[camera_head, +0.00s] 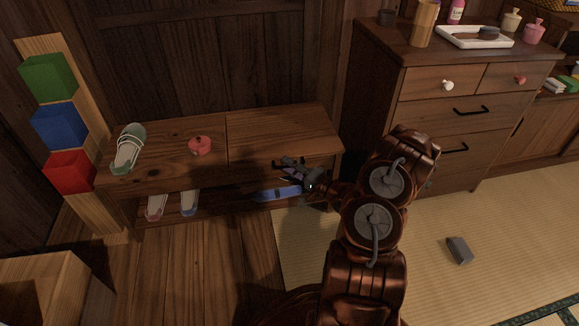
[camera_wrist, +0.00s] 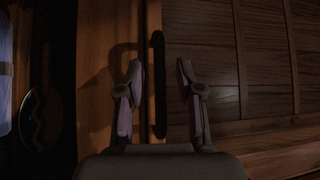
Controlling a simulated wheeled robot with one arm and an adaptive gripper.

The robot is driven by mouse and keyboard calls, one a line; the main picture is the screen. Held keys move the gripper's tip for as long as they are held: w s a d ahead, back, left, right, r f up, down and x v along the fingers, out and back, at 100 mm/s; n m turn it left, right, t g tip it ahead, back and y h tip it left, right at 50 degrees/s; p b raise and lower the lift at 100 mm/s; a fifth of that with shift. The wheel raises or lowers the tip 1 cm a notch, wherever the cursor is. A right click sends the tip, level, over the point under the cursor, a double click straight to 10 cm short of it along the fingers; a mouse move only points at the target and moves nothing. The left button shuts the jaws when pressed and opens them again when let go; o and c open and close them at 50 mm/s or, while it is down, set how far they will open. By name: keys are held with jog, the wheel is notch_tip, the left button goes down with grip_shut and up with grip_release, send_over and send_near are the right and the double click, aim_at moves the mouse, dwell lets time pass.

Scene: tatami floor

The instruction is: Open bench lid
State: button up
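The low wooden bench (camera_head: 170,180) stands against the wall. A seam splits its top, and the bare right section is a flat lid (camera_head: 280,132), lying shut. My gripper (camera_head: 287,164) is at the front edge of this section. In the wrist view my gripper (camera_wrist: 163,88) has its two fingers spread apart. A dark bar-shaped handle (camera_wrist: 158,85) shows between them, closer to the left finger. I cannot tell whether a finger touches it. My arm hides part of the bench's right front.
A slipper (camera_head: 128,149) and a small red pot (camera_head: 200,146) rest on the bench's left section. Footwear sits on the shelf below. Stacked coloured boxes (camera_head: 60,126) stand left. A drawer chest (camera_head: 424,95) is on the right. A grey block (camera_head: 459,250) lies on the open tatami.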

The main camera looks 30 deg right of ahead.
grip_shut()
dwell(0.3)
jog(key=shift+r, duration=0.15)
